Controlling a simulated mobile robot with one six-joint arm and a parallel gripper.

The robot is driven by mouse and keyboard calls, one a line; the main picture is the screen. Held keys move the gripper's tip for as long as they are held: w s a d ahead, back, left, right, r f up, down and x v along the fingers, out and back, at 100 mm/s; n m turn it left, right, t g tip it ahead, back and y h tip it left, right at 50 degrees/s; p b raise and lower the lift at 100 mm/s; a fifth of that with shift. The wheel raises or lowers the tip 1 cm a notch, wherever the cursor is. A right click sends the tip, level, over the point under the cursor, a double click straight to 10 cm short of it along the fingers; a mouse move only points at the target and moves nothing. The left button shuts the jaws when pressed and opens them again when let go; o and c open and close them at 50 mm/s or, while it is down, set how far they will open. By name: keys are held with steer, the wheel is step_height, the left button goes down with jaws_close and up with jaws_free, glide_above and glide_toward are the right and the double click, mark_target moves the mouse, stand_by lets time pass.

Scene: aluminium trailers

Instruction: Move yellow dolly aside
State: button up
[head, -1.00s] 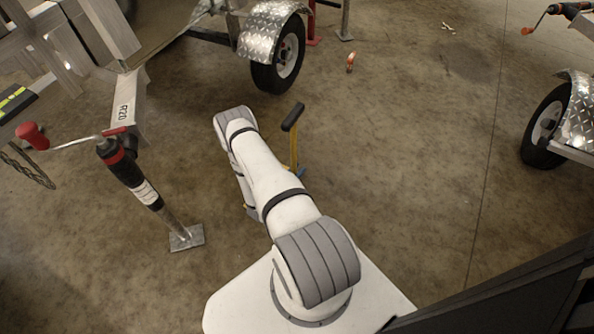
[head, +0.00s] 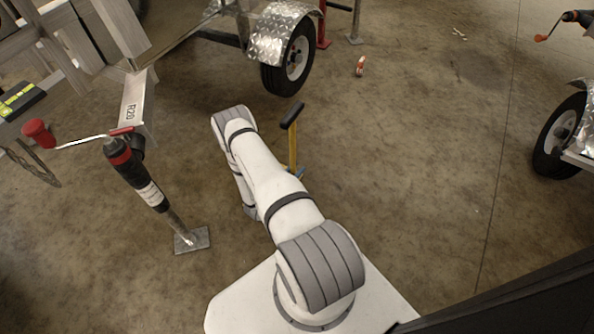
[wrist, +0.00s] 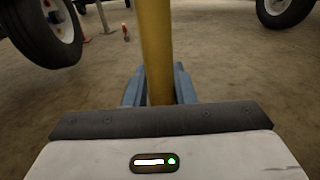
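The yellow dolly shows in the head view as an upright yellow post (head: 292,148) with a black handle (head: 292,115) on top. Its foot is partly hidden behind my arm, with a bit of blue showing low down. In the wrist view the yellow post (wrist: 155,50) stands upright in the middle, straight in front of my gripper (wrist: 158,97). Blue-grey parts flank the post low down.
A trailer with a chequer-plate fender (head: 282,32) and wheel (head: 292,58) stands beyond the dolly. A jack with a red handle (head: 128,170) and foot plate (head: 191,241) stands left. Another trailer's wheel (head: 560,135) is at right.

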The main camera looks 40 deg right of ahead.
steer(key=o, duration=0.5)
steer(key=p+v, duration=0.2)
steer(key=v, duration=0.5)
steer(key=shift+a, duration=0.45)
